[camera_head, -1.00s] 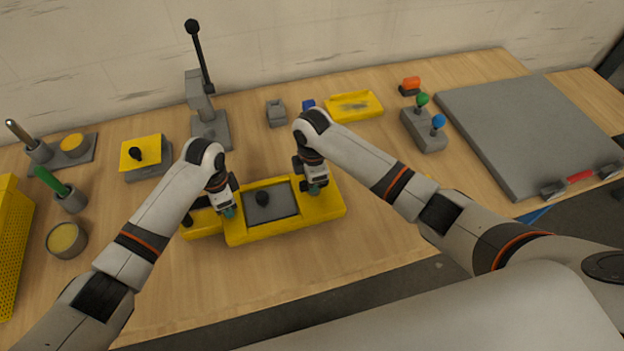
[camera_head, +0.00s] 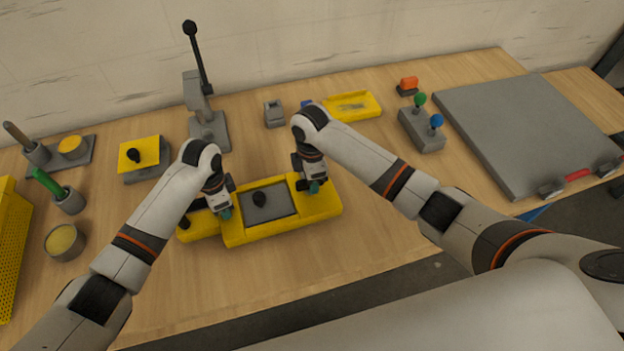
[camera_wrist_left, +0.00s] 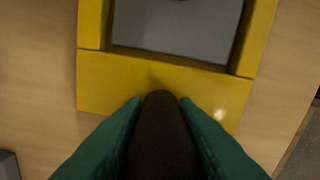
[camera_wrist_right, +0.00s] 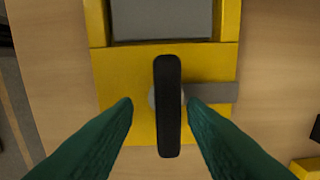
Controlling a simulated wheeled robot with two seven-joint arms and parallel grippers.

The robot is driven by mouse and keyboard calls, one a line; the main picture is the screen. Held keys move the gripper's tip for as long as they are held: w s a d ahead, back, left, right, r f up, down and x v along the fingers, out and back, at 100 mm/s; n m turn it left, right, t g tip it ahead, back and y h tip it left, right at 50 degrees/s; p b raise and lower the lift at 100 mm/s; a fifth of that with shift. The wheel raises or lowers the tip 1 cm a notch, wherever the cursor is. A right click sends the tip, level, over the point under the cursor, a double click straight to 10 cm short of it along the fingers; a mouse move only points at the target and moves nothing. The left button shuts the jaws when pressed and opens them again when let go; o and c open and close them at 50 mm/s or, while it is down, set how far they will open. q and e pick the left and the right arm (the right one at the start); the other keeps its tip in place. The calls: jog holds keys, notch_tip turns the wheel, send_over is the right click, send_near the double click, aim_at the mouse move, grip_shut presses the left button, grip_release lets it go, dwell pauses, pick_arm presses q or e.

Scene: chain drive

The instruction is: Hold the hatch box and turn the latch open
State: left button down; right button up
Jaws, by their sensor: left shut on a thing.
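The yellow hatch box (camera_head: 285,233) lies on the bench in front of me, with a grey hatch panel and a black knob (camera_head: 259,199) on top. My left gripper (camera_head: 225,213) is at its left end. In the left wrist view its green fingers are shut on a dark upright handle (camera_wrist_left: 160,135) at the box's end. My right gripper (camera_head: 314,187) is at the right end, open. In the right wrist view the black latch bar (camera_wrist_right: 168,105) stands between its fingers, with gaps on both sides. The bar lies lengthwise over a grey strip (camera_wrist_right: 220,92) that points right.
A yellow-topped block (camera_head: 141,152), a grey lever stand (camera_head: 208,130), a yellow tray (camera_head: 352,106) and a joystick box (camera_head: 422,128) stand behind. A grey plate (camera_head: 530,135) lies at the right. The bench in front of the box is clear.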

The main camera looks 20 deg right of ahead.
pick_arm(q)
jog(key=shift+d, duration=0.15)
pick_arm(e)
notch_tip(320, 180, up, 11)
jog(key=shift+f, duration=0.1)
pick_arm(q)
jog(key=c, duration=1.1)
grip_release()
jog(key=shift+o, duration=0.2)
jog(key=shift+r, duration=0.1)
